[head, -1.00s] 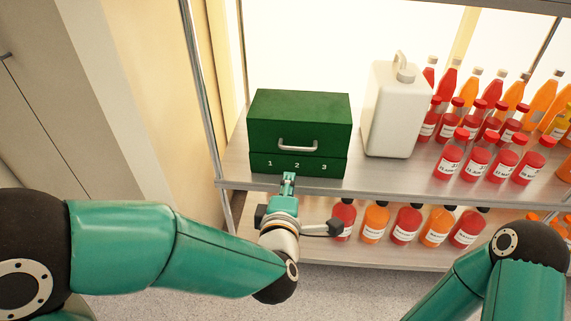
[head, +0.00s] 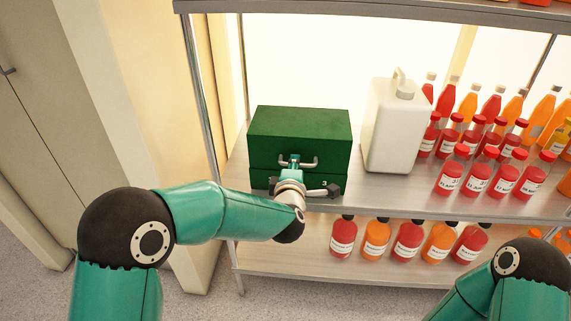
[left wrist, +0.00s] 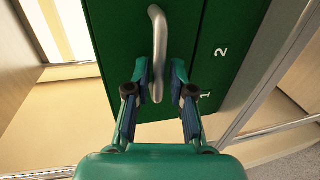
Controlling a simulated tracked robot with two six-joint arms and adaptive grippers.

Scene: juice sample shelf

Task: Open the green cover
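The green box (head: 300,128) stands on the upper shelf, its hinged-looking green cover above a lower part with white numbers. A silver handle (head: 312,163) is on the front of the cover, which is shut. My left gripper (head: 294,160) is at the handle. In the left wrist view the fingers of my left gripper (left wrist: 160,72) are apart, one on each side of the handle (left wrist: 158,40), with gaps visible. My right gripper is out of view; only part of my right arm shows at bottom right.
A white jug (head: 393,125) stands close to the right of the box. Several red and orange bottles (head: 478,178) stand further right, and more bottles (head: 408,238) stand on the shelf below. A metal post (head: 203,95) rises to the left of the box.

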